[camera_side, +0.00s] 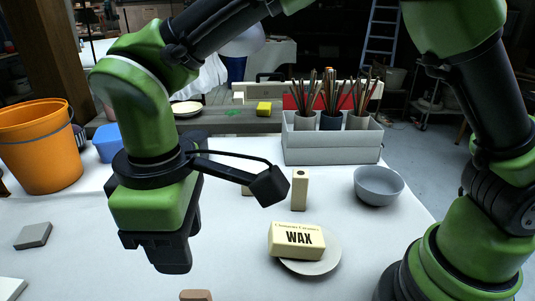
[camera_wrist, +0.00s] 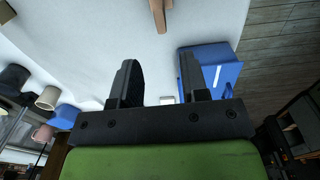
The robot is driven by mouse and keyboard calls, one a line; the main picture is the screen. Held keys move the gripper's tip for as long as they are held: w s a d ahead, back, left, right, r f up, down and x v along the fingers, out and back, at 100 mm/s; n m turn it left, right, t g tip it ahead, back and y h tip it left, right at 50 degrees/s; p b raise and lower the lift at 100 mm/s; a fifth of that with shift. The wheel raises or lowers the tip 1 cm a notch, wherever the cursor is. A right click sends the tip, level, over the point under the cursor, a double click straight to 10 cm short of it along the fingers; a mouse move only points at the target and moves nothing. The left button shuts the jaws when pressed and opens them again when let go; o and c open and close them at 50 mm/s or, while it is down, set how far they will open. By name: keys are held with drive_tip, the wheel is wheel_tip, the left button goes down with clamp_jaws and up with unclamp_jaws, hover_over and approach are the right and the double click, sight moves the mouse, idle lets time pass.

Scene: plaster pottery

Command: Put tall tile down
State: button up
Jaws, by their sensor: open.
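A tall beige tile (camera_side: 299,191) with a dark hole near its top stands upright on the white-covered table, behind the wax block. My gripper (camera_side: 170,262) points down over the table, left of the tile and apart from it. In the wrist view my gripper (camera_wrist: 158,60) shows two dark fingers spread apart with nothing between them. A brown piece (camera_wrist: 158,14) shows at the top of the wrist view; I cannot tell which object it is.
A yellow WAX block (camera_side: 297,240) rests on a white plate (camera_side: 332,254). A grey bowl (camera_side: 378,186) and a grey box of brush pots (camera_side: 325,148) stand behind. An orange bucket (camera_side: 40,147) and a grey tile (camera_side: 33,235) are at left.

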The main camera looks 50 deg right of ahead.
drive_tip(key=s+d+r+m+t+y, duration=0.1)
drive_tip(key=s+d+r+m+t, duration=0.1)
drive_tip(key=d+r+m, duration=0.5)
drive_tip(key=s+d+r+m+t+y, duration=0.1)
drive_tip(key=s+d+r+t, duration=0.3)
drive_tip(key=d, duration=0.6)
drive_tip(key=s+d+m+t, duration=0.1)
drive_tip(key=s+d+m, duration=0.4)
drive_tip(key=shift+r, duration=0.45)
